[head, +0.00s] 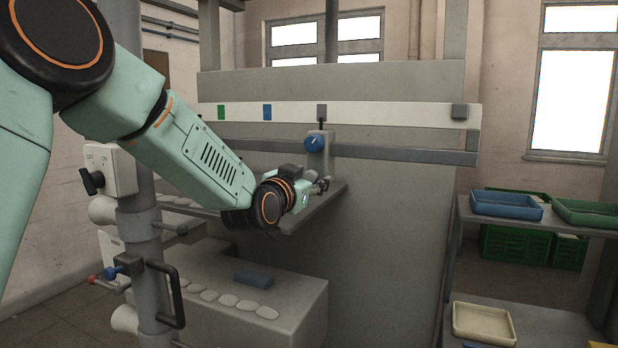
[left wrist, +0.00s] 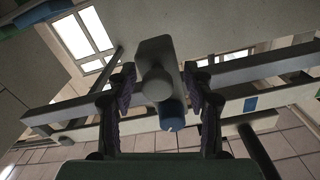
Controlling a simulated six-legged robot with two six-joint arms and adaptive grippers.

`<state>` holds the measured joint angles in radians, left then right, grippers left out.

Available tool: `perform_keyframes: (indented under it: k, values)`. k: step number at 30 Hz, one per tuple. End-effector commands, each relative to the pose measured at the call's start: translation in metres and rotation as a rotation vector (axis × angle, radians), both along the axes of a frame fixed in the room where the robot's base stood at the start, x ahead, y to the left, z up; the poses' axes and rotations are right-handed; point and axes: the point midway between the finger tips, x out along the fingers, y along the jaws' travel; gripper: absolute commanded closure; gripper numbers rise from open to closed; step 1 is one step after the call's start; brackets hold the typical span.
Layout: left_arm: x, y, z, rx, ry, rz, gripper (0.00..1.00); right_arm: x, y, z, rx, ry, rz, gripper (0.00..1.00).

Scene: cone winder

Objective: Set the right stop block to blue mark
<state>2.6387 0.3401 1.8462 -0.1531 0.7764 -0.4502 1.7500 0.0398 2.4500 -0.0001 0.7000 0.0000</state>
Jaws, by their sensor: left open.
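The stop block (head: 327,150) is a grey piece on the grey rail, with a blue knob (head: 314,144) and a pointer (head: 322,112) reaching up onto the white strip. The blue mark (head: 267,112) is on that strip, left of the pointer. My left gripper (head: 322,186) is open just below and in front of the block. In the left wrist view the block's grey round handle (left wrist: 157,84) lies between the open fingers of my left gripper (left wrist: 160,90), with gaps at the sides. The blue knob also shows there (left wrist: 172,116). My right gripper is not in view.
A green mark (head: 222,112) is farther left on the white strip (head: 390,114). A grey slanted shelf (head: 318,207) is close beneath my left gripper. Blue and green trays (head: 506,206) stand on a rack at right.

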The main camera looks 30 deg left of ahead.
Motion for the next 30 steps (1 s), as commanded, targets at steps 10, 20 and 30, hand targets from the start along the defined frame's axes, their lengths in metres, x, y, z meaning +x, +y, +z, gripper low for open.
perform_keyframes:
  k: [10, 20, 30]
  values:
    - [-0.0002, -0.0001, 0.0, 0.0, 0.0, 0.0, 0.66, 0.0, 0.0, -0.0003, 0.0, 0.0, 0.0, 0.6]
    - [-0.0003, 0.0, -0.0001, 0.0, 0.0, 0.0, 0.94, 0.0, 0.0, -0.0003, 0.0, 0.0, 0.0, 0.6]
    - [-0.0002, -0.0003, 0.0001, 0.001, -0.001, 0.0, 1.0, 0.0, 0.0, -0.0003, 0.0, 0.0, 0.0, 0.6]
